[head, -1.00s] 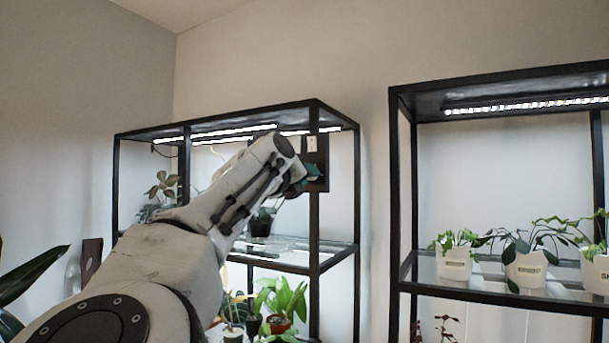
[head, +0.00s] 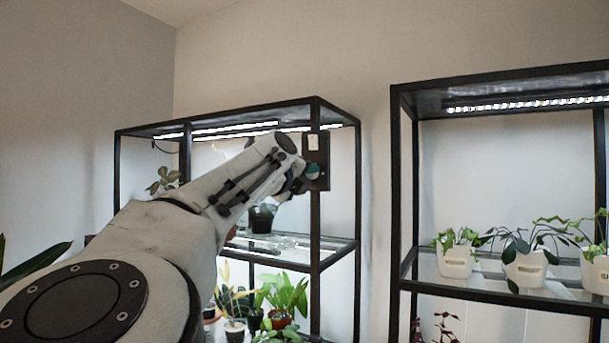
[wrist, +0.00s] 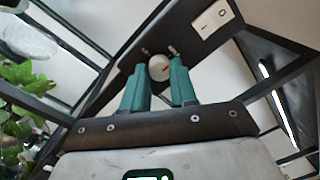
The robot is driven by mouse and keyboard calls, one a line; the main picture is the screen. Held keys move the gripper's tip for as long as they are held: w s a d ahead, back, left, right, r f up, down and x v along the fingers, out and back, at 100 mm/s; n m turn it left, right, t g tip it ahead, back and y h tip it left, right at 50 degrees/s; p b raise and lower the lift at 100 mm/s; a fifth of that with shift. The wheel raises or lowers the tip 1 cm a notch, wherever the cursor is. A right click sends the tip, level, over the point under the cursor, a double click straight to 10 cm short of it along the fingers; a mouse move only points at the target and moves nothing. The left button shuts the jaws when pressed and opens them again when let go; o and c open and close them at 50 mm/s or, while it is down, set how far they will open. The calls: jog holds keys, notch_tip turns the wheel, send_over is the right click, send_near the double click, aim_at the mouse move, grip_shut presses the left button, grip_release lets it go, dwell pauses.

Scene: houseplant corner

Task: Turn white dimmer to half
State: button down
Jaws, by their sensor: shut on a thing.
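In the head view my gripper (head: 312,173) is against the plate and covers the knob.
A white rocker switch (wrist: 211,18) is on the same plate, above the knob in the head view (head: 313,142). Potted plants (head: 285,296) stand below; a second shelf (head: 395,190) is on the right.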

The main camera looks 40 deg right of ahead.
jog(key=shift+w+a+r, duration=0.1)
jog(key=shift+a+r, duration=0.05)
jog(key=c, duration=0.9)
grip_release()
jog(key=b+v, duration=0.1)
jog(key=v, duration=0.4)
jog(key=b+v, duration=0.2)
jog(key=v, duration=0.3)
jog(key=shift+a+f, duration=0.2)
jog(key=shift+a, duration=0.05)
